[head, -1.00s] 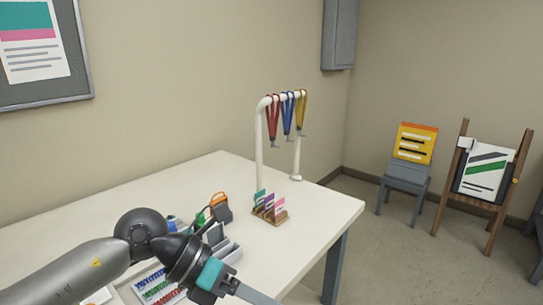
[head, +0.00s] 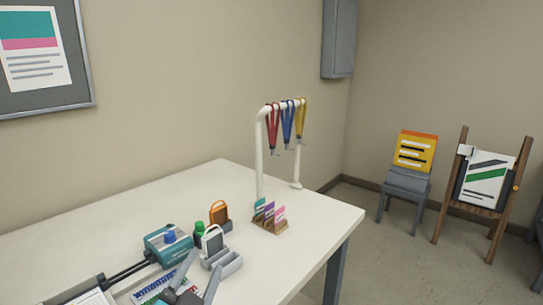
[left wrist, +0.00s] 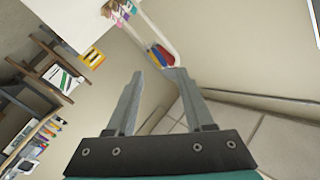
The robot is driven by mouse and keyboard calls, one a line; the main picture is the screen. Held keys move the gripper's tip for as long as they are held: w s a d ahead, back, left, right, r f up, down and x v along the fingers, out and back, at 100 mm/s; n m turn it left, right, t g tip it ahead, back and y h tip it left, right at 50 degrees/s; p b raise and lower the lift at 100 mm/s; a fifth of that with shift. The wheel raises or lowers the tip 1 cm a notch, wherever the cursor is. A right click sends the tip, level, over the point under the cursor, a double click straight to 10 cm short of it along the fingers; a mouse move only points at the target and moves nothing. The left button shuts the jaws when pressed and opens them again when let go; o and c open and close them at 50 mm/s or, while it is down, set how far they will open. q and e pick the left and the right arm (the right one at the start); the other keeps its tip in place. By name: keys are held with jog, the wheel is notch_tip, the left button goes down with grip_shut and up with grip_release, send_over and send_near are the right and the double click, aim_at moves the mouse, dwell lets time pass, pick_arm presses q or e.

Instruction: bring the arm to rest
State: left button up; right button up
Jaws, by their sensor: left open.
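My left gripper (head: 203,268) is at the bottom edge of the head view, in front of the table items. In the left wrist view its two grey fingers (left wrist: 156,78) stand apart with nothing between them. Most of my left arm is out of the head view. My right gripper is in neither view.
The white table (head: 120,212) holds a teal device (head: 167,246), a green-capped bottle (head: 198,236), an orange-framed item (head: 219,214), a grey tray (head: 228,265) and a card holder (head: 270,225). A white stand (head: 259,160) carries lanyards. The table's right corner is mostly clear.

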pick_arm(q)
jog(key=s+a+f+n+g, duration=0.1)
jog(key=s+f+g, duration=0.1)
jog(key=s+f, duration=0.1)
jog(key=s+a+f+n+g+y, duration=0.1)
jog(key=s+f+n+g, duration=0.1)
jog(key=f, duration=0.4)
jog(key=s+a+f+n+g+y, duration=0.1)
jog(key=s+a+f+g, duration=0.1)
jog(key=s+f+g, duration=0.1)
jog(key=shift+s+f+n, duration=0.3)
jog(key=shift+s+f, duration=0.15)
jog(key=shift+f, duration=0.25)
jog(key=s+f+n+g, duration=0.2)
jog(key=s+f+g, duration=0.45)
jog(key=s, duration=0.65)
jog(key=s+f+g, duration=0.1)
jog(key=s+f, duration=0.1)
jog(key=f, duration=1)
jog(key=s+f+g, duration=0.1)
jog(key=s+f, duration=0.1)
jog(key=f, duration=1.1)
jog(key=s+a+f, duration=0.2)
jog(key=s+f, duration=1)
jog(key=s, duration=0.2)
jog(key=shift+s+a+m+g, duration=0.2)
jog(key=shift+a+m+g, duration=0.15)
jog(key=shift+g, duration=0.1)
jog(key=shift+s, duration=0.1)
